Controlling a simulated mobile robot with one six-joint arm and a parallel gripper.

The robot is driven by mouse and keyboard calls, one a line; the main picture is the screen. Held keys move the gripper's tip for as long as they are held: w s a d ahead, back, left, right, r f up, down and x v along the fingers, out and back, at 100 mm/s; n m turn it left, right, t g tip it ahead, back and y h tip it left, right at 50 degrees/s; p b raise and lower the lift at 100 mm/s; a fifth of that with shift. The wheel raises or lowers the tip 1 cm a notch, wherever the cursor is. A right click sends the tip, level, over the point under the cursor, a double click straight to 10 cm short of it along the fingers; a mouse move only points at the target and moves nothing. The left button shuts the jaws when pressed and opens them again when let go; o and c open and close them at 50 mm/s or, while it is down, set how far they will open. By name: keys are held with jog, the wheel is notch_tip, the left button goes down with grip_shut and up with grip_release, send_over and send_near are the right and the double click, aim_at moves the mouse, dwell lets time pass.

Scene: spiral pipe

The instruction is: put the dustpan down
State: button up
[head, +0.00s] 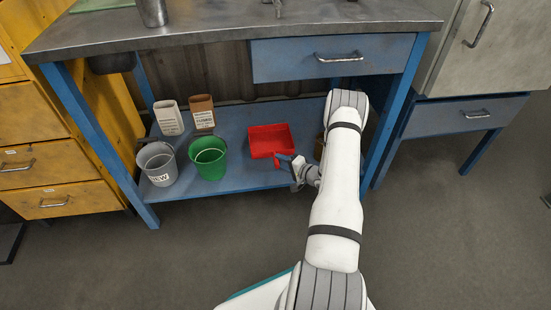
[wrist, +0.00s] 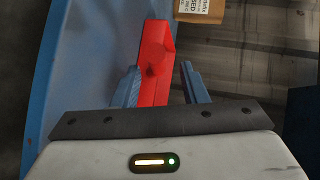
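The red dustpan (head: 268,140) rests on the blue lower shelf (head: 236,135) of the workbench, right of the green bucket. My gripper (head: 291,164) is low over the shelf's front part, at the near right end of the dustpan. In the wrist view, the red dustpan (wrist: 154,45) runs between and beyond the two blue fingers of my gripper (wrist: 160,67). The fingers stand apart, with a gap between the red part and the right finger. The lower part of the dustpan is hidden behind the gripper body.
A green bucket (head: 208,158) and a grey bucket (head: 157,163) stand at the shelf's left front. A brown box (head: 202,112) and a white box (head: 168,118) stand behind them. The bench top with its blue drawer (head: 330,57) is overhead. Bench legs flank the shelf.

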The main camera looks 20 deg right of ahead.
jog(key=p+v, duration=0.2)
jog(key=v, duration=0.5)
jog(key=shift+s+d+r, duration=0.1)
jog(key=shift+s+r, duration=0.05)
jog(key=shift+s, duration=0.05)
jog(key=shift+d+r, duration=0.1)
jog(key=shift+r, duration=0.1)
jog(key=w+a+r+n+g+h, duration=0.2)
jog(key=r+n+g+h, duration=0.15)
jog(key=r, duration=0.85)
jog(key=w+a+r+n+g+h, duration=0.1)
jog(key=a+r+n+g+h, duration=0.2)
jog(key=r, duration=0.9)
jog(key=s+a+r+n+g, duration=0.2)
jog(key=s+a+r, duration=0.2)
jog(key=s, duration=0.5)
jog(key=s+a+r+n+g, duration=0.1)
jog(key=s+a+r, duration=0.3)
jog(key=s+a, duration=0.4)
jog(key=s+a+r+n+g, duration=0.2)
jog(key=s+a+r, duration=0.3)
jog(key=s, duration=0.5)
jog(key=shift+a+n+g, duration=0.35)
jog(key=shift+a+g, duration=0.2)
jog(key=shift+a, duration=0.4)
jog(key=shift+s+r, duration=0.1)
jog(key=shift+r, duration=0.15)
